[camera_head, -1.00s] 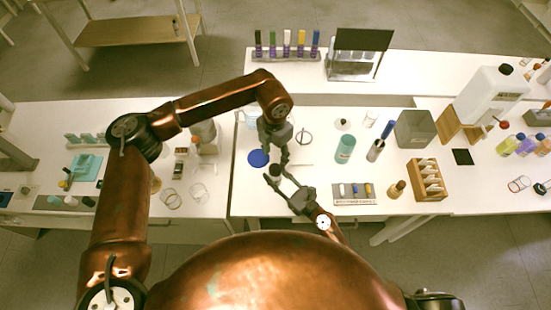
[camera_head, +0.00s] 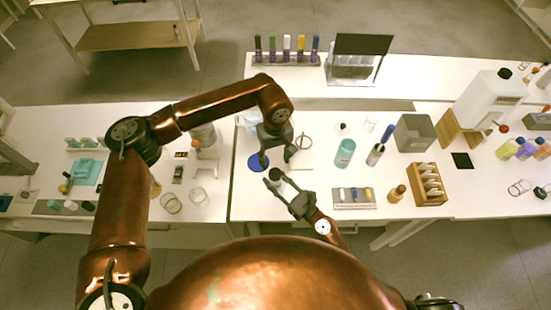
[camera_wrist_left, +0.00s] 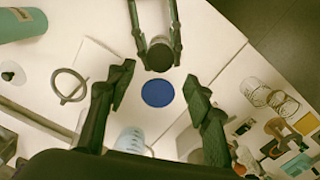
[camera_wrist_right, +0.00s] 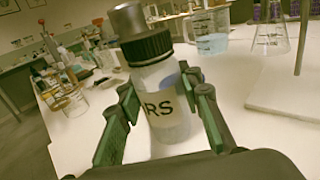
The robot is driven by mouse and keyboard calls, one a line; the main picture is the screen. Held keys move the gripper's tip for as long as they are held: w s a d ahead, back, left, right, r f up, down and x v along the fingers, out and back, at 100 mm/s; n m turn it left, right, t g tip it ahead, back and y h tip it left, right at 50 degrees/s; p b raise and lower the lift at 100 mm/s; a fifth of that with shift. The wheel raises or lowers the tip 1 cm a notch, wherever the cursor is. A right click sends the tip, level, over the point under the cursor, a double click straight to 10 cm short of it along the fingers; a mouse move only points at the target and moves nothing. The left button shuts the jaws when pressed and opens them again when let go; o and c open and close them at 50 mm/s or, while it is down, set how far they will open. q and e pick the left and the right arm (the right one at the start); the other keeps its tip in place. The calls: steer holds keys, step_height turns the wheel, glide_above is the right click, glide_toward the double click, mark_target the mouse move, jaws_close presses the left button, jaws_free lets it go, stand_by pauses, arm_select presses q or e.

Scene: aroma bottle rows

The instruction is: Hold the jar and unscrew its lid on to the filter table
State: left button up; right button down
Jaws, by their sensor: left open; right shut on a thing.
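The white jar (camera_wrist_right: 168,100) has a black ribbed lid (camera_wrist_right: 147,46) and dark letters on its label. My right gripper (camera_wrist_right: 160,92) is shut around the jar's body, below the lid, and holds it upright or slightly tilted. In the left wrist view the dark lid (camera_wrist_left: 160,54) shows between the right gripper's fingers. My left gripper (camera_head: 277,157) is open and empty, close to the jar in the head view. Its fingers stand wide apart in the left wrist view (camera_wrist_left: 160,95). I cannot tell for sure which surface is the filter table; a white slab (camera_wrist_right: 292,102) carries a rod.
A blue disc (camera_wrist_left: 157,93) lies on the white table near the grippers. A ring (camera_head: 303,142) and a beaker (camera_wrist_right: 210,32) are close by. A teal bottle (camera_head: 345,152) and a small rack (camera_head: 354,206) stand to the right. Glassware (camera_head: 170,203) stands to the left.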

mark_target(275, 173)
arm_select(q)
steer(key=m, duration=0.3)
steer(key=shift+m, duration=0.3)
steer(key=shift+f, duration=4)
steer(key=shift+c, duration=0.2)
